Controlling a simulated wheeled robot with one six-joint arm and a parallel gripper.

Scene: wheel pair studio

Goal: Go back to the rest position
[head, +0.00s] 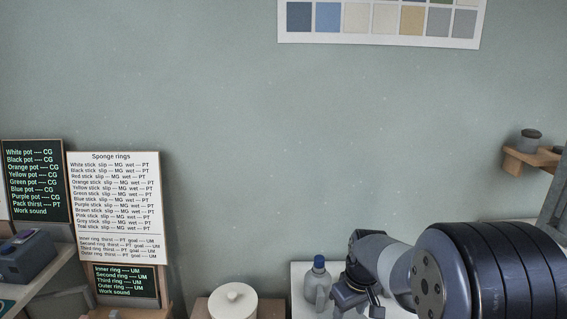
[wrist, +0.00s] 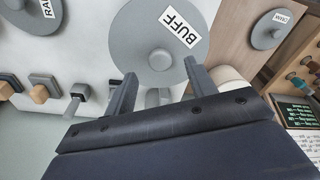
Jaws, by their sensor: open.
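My gripper (wrist: 160,75) is open, with its two grey fingers apart and nothing held between them in the wrist view. Beyond the fingertips is a grey round disc labelled BUFF (wrist: 142,42); whether a finger touches it I cannot tell. In the head view my arm reaches in from the lower right, and its fingers cannot be made out there. A grey bottle with a blue cap (head: 318,284) stands just left of the arm's end.
A white lidded pot (head: 232,303) stands at the bottom centre. A sponge-rings sign (head: 113,205) and a dark pot list (head: 34,178) stand left. A wooden shelf (head: 530,160) is at right. The wrist view shows another grey disc (wrist: 266,36) on wood.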

